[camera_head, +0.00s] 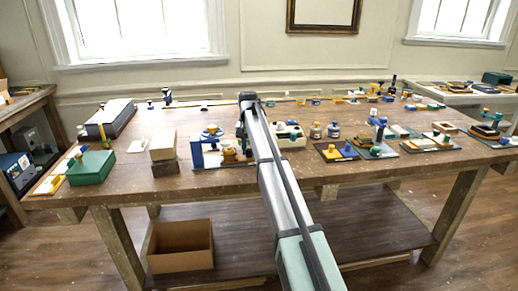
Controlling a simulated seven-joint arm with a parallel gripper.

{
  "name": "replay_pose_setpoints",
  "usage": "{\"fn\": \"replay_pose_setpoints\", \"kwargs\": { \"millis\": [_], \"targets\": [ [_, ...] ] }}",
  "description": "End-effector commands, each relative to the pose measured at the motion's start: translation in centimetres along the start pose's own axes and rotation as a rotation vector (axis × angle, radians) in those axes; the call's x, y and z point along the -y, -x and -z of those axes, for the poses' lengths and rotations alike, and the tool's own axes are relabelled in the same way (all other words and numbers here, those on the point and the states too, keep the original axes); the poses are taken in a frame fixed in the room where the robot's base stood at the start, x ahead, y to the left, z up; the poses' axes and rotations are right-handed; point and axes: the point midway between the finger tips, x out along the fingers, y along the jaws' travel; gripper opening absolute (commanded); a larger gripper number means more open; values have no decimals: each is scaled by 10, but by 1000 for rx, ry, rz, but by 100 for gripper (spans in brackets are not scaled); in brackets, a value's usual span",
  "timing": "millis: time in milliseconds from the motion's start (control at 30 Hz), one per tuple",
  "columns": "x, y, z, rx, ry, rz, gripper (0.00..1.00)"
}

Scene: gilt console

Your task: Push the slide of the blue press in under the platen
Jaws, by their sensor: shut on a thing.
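The blue press (197,153) stands on a flat base near the front of the table, left of my arm, with a blue upright at its left. A small brass-coloured part (230,155) sits on the base to the right of the upright. My gripper (244,147) points down at the right end of the press, beside the brass-coloured part. It is shut on what looks like the slide of the press. The fingertips are small here and partly hidden by my arm. How far the slide sits under the platen cannot be made out.
Stacked boxes (163,146) and a green box (91,167) stand to the left. A dark board with yellow pieces (336,152) lies to the right. Several small tools crowd the right and back. Bare wood (130,190) runs along the front edge.

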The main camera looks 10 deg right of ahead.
Motion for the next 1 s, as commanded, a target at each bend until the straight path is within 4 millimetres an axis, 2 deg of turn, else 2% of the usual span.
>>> {"fn": "replay_pose_setpoints", "kwargs": {
  "millis": [33, 133, 400, 433, 700, 1000],
  "targets": [
    [11, 0, -2, 0, 4, 1, 0],
    [22, 0, -6, 0, 1, 1, 0],
    [23, 0, -6, -1, -1, 1, 0],
    [23, 0, -6, -1, 0, 1, 27],
    [23, 0, -6, 0, 0, 1, 52],
    [23, 2, -6, -1, 0, 0, 52]
  ]
}}
